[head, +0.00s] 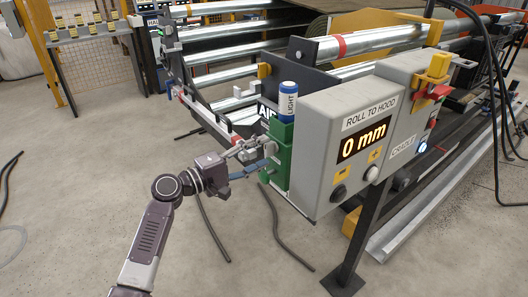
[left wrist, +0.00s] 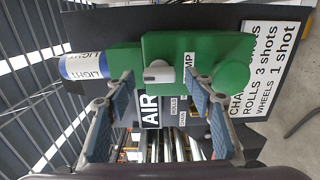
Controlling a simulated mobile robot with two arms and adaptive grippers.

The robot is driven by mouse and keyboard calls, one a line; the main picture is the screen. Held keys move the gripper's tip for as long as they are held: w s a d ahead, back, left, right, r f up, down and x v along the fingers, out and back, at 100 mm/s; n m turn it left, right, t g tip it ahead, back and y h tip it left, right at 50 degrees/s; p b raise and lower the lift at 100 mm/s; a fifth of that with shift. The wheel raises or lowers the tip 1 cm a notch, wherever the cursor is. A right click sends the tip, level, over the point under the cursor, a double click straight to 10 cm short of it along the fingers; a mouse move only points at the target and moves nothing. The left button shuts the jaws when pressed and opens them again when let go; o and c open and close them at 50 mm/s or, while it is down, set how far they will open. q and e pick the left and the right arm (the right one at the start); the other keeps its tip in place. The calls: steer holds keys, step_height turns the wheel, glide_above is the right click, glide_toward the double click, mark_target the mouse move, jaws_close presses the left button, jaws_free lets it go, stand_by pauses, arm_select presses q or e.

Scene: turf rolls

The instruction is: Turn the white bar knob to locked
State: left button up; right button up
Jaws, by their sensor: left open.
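The white bar knob (left wrist: 159,71) sits on the face of a green box (left wrist: 210,55) in the left wrist view. Its bar lies roughly crosswise in that picture. No locked mark can be read beside it. The green box also shows in the head view (head: 280,158), where the knob cannot be made out. My left gripper (left wrist: 160,84) is open, with one blue-padded finger on each side of the knob and a gap to both. In the head view my left gripper (head: 254,149) reaches the left side of the green box. My right gripper is out of view.
A white and blue LIGHT cylinder (head: 288,100) stands on top of the green box. A grey control box (head: 335,140) reading 0 mm is close on the right. Metal rollers (head: 370,40) lie behind. Dark cables (head: 285,238) lie on the floor.

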arm_select(q)
steer(key=v, duration=1)
steer(key=shift+s+a, duration=0.15)
steer(key=shift+f, duration=0.1)
